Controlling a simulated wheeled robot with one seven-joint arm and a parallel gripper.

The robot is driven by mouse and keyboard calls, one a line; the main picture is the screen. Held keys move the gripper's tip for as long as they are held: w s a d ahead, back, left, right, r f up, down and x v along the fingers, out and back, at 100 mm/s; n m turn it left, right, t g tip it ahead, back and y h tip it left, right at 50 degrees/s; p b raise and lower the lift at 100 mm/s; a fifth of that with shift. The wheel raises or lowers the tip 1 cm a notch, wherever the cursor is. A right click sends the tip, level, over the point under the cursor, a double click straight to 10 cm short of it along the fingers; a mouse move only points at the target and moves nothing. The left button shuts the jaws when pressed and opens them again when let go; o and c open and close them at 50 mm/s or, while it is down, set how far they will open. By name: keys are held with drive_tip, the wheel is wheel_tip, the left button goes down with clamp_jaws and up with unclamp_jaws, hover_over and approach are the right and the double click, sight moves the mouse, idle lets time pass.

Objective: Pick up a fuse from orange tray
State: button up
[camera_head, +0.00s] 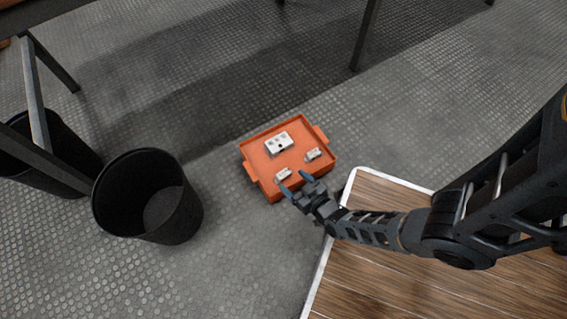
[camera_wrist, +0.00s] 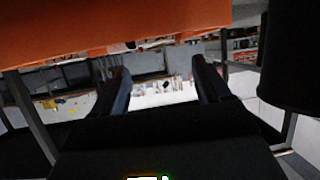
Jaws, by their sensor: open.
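The orange tray (camera_head: 263,183) lies on the grey floor in the middle of the head view. A small pale fuse (camera_head: 283,175) sits near its front edge, and a second small pale fuse (camera_head: 313,154) sits on its right side. My gripper (camera_head: 294,183) is at the tray's front edge, close to the front fuse, with its fingers apart and nothing between them. I cannot tell whether it touches the tray. In the wrist view my two fingers (camera_wrist: 162,82) are apart and empty. An orange surface (camera_wrist: 110,32), likely the tray, fills the top left there; no fuse shows.
A larger white block (camera_head: 279,144) with dark holes is at the tray's back. A black bin (camera_head: 148,197) stands left of the tray, with another dark bin (camera_head: 62,160) behind it. A white-edged wooden surface (camera_head: 400,285) is at lower right. Dark table legs (camera_head: 366,35) stand behind.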

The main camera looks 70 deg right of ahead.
sight(283, 173)
drive_tip(key=shift+w+f, duration=0.2)
drive_tip(key=shift+f, duration=0.4)
drive_tip(key=shift+b+x, duration=0.65)
drive_tip(key=shift+x, duration=0.25)
drive_tip(key=b+x, duration=0.3)
drive_tip(key=x, duration=0.2)
drive_tip(key=shift+s+d+f, duration=0.1)
drive_tip(key=shift+s+f, duration=0.1)
drive_tip(key=shift+w+d, duration=0.2)
drive_tip(key=shift+w, duration=0.15)
drive_tip(key=shift+c, duration=0.4)
drive_tip(key=c, duration=1)
